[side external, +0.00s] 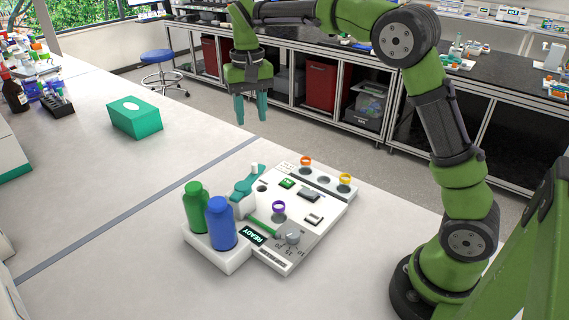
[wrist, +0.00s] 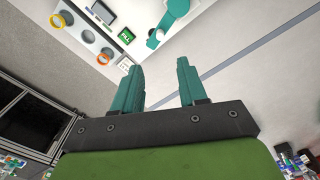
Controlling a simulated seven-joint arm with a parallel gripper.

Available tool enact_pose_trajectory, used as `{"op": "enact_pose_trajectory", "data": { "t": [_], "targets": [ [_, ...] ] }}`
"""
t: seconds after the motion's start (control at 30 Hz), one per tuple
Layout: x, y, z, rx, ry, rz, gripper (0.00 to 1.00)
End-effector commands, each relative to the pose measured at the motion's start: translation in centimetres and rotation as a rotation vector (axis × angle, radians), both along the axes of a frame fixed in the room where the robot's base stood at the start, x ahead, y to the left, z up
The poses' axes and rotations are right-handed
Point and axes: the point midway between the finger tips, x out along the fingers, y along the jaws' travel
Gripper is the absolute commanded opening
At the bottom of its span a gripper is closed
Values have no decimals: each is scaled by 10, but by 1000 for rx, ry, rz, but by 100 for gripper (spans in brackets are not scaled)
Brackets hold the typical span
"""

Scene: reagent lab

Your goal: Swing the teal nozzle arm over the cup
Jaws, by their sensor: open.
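The teal nozzle arm (side external: 247,182) is on the white bench device, beside the green and blue bottles. A white knob (side external: 254,169) stands at its far end. Part of the teal arm shows at the top of the wrist view (wrist: 178,8). Small ringed cups sit in the device: a purple-ringed one (side external: 279,207) near the middle, an orange-ringed one (side external: 306,161) and a yellow-ringed one (side external: 345,179) along the far side. I cannot tell which is the task's cup. My gripper (side external: 251,110) is open and empty, in the air beyond the device; its teal fingers show apart in the wrist view (wrist: 159,68).
The device (side external: 275,258) has a READY display (side external: 252,236), a green FILL button (side external: 287,183) and a dial (side external: 292,235). A green bottle (side external: 196,206) and a blue bottle (side external: 221,224) stand on its left. A teal box (side external: 135,117) lies farther back. The bench's left middle is clear.

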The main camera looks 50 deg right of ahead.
Motion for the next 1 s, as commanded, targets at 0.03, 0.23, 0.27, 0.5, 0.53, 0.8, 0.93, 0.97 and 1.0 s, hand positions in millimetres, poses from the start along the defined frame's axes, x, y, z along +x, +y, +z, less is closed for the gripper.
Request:
{"op": "enact_pose_trajectory", "data": {
  "t": [0.03,0.23,0.27,0.5,0.53,0.8,0.93,0.97,1.0],
  "targets": [
    [-1,0,-13,0,6,2,42],
    [-1,0,-57,0,4,0,42],
    [-1,0,-64,0,6,0,42],
    [-1,0,-109,0,4,-1,42],
    [0,0,-113,-1,3,-1,42],
    [0,0,-130,0,0,-1,42],
    [0,0,-131,0,0,-1,42],
    [0,0,-130,0,0,-1,42],
    [0,0,-130,0,0,-1,42]
  ]
}}
